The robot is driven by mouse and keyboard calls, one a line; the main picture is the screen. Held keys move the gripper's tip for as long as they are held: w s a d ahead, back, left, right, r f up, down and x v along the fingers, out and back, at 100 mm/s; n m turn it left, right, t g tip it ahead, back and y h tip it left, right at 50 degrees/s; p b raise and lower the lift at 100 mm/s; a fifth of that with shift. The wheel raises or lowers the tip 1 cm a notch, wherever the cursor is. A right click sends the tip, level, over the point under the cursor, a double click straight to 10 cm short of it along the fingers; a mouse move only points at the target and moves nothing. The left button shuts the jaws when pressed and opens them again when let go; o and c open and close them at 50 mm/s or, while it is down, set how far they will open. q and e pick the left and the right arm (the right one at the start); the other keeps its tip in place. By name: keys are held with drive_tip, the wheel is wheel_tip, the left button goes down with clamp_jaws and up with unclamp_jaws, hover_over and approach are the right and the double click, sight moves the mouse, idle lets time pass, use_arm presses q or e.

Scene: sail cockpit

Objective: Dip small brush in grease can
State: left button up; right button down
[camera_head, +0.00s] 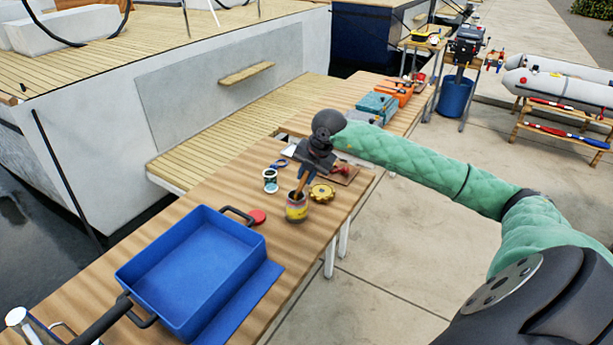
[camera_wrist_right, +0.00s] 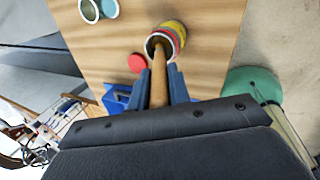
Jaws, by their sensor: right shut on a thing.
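My right gripper (camera_head: 312,165) is shut on the wooden handle of the small brush (camera_head: 301,184), above the table. The brush points down, and its lower end is inside the mouth of the grease can (camera_head: 296,210), a small can with yellow and red bands. In the right wrist view the brush handle (camera_wrist_right: 159,85) runs between my fingers (camera_wrist_right: 159,90) into the opening of the can (camera_wrist_right: 176,32). The bristles are hidden inside the can, so I cannot tell whether they touch grease.
A red lid (camera_head: 257,216), a white-and-green can (camera_head: 270,180) and a yellow gear-shaped part (camera_head: 322,192) stand close to the grease can. An orange toolbox (camera_head: 394,90) lies farther back.

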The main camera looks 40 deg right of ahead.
drive_tip(key=shift+r+p, duration=0.8)
drive_tip(key=shift+r, duration=2.4)
